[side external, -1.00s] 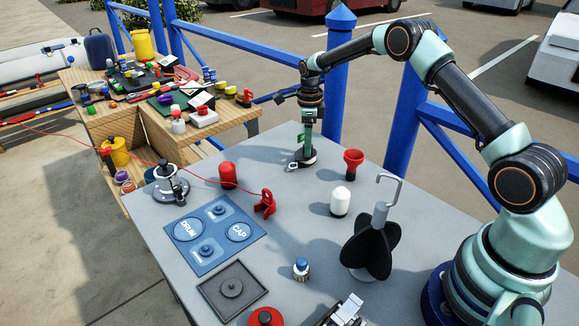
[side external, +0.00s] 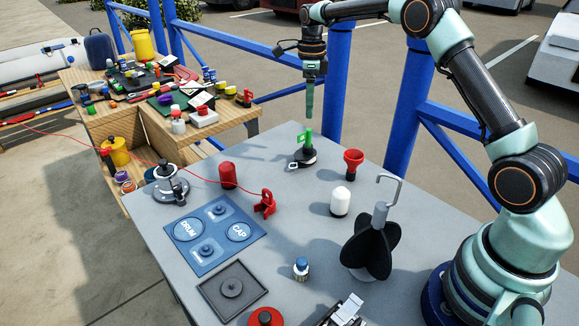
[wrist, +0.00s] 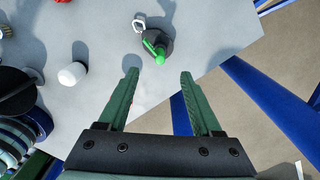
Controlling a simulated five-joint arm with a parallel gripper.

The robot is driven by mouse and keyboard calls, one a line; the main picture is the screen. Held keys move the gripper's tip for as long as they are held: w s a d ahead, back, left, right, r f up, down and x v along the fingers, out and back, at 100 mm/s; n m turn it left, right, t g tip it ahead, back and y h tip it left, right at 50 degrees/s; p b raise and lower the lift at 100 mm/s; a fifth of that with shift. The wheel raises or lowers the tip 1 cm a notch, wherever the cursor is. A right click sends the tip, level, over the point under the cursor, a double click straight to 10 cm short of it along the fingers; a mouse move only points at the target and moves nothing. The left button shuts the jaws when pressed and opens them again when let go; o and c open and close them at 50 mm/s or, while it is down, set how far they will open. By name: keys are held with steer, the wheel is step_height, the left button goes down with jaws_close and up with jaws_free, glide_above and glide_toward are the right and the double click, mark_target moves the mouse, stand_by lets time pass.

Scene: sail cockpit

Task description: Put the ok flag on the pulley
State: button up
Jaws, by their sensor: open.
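The green ok flag (side external: 304,138) stands upright on the black pulley (side external: 304,158), near the far edge of the grey table. A light metal shackle lies at the pulley's left. My gripper (side external: 309,112) hangs above the flag, empty and clear of it. In the wrist view the green flag (wrist: 155,47) shows on top of the dark pulley (wrist: 163,31), beyond my open, parted fingers (wrist: 159,74). How the flag's foot meets the pulley is too small to tell.
A red cylinder (side external: 228,175), a red clip (side external: 265,204) and a blue board (side external: 214,232) are on the left. A blue railing runs behind the table.

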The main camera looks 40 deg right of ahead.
steer(key=s+a+r+n+t, duration=0.3)
steer(key=s+a+r+n, duration=0.4)
steer(key=s+r+n, duration=0.5)
steer(key=s+a+f+n+t, duration=0.1)
steer(key=s+a+n, duration=0.1)
steer(key=s+n, duration=0.4)
steer(key=s+a+f+n+t, duration=0.1)
steer(key=s+a+n, duration=0.1)
steer(key=s+n, duration=0.5)
steer(key=shift+f+n+t, duration=0.3)
steer(key=shift+f+n, duration=0.05)
steer(key=shift+n, duration=0.65)
